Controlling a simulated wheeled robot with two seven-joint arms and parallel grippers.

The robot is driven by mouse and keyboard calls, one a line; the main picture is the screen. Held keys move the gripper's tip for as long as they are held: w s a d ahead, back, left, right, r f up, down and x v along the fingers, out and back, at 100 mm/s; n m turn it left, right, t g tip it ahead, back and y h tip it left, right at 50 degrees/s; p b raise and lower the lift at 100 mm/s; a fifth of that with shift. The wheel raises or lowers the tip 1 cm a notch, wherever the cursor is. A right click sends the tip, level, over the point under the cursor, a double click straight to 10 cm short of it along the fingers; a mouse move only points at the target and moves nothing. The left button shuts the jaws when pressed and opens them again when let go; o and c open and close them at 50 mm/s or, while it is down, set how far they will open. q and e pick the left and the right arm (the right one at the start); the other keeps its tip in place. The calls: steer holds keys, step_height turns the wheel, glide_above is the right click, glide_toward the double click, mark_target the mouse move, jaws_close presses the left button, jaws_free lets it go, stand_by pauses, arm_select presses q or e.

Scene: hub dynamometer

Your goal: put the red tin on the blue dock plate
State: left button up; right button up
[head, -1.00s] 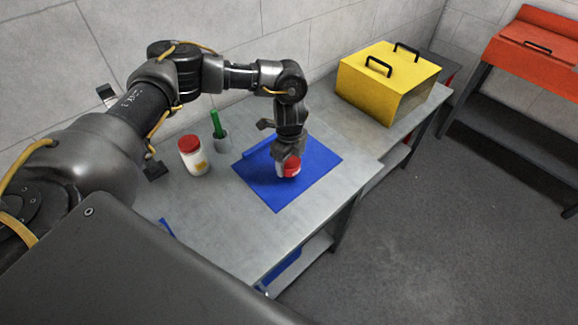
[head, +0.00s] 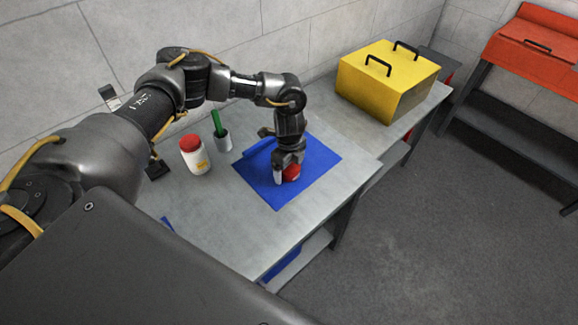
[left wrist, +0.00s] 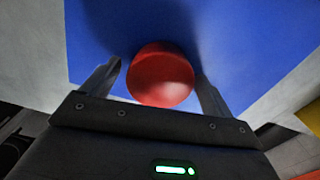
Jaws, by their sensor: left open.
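The red tin (head: 291,172) stands on the blue dock plate (head: 275,195) on the grey table. In the left wrist view its round red top (left wrist: 161,78) shows against the blue plate (left wrist: 250,50). My left gripper (head: 284,176) is over the tin from above. Its fingers are open, one on each side of the tin, with a gap visible in the wrist view (left wrist: 160,88). The tin's lower part is partly hidden by a finger in the head view. My right gripper is not in view.
A white jar with a red lid (head: 195,155) and a grey cup with a green stick (head: 222,137) stand left of the plate. A yellow box with black handles (head: 388,82) is at the back right. The table's front right edge is clear.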

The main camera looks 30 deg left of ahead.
arm_select(q)
steer(key=shift+r, duration=0.3)
step_height(320, 180, up, 12)
steer(key=b, duration=0.2)
steer(key=shift+f, duration=0.15)
stand_by(0.3)
